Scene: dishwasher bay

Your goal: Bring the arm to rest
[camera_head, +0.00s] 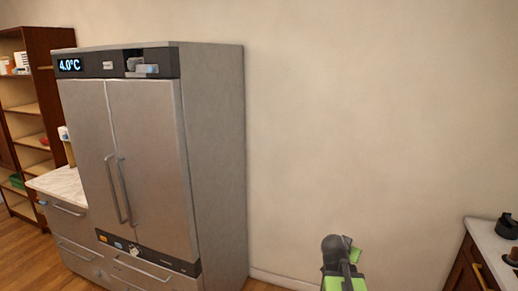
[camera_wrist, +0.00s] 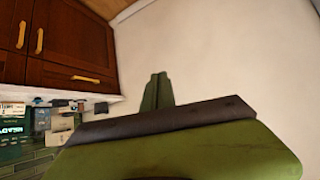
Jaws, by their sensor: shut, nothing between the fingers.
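My arm shows in the head view at the bottom, right of centre, as a green and dark grey shape in front of the bare wall. It is folded up close and stands clear of the furniture. My gripper (camera_wrist: 157,88) shows in the wrist view as narrow green fingers pressed together, with nothing between them. Behind the fingers is only plain pale wall. The lower part of the arm is cut off by the picture's edge.
A steel two-door fridge (camera_head: 155,165) reading 4.0°C stands left, its doors shut. Beside it are a marble-topped counter (camera_head: 58,183) and a wooden shelf (camera_head: 25,120). A pale counter (camera_head: 492,245) stands at right. The wrist view shows brown cabinets (camera_wrist: 70,45).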

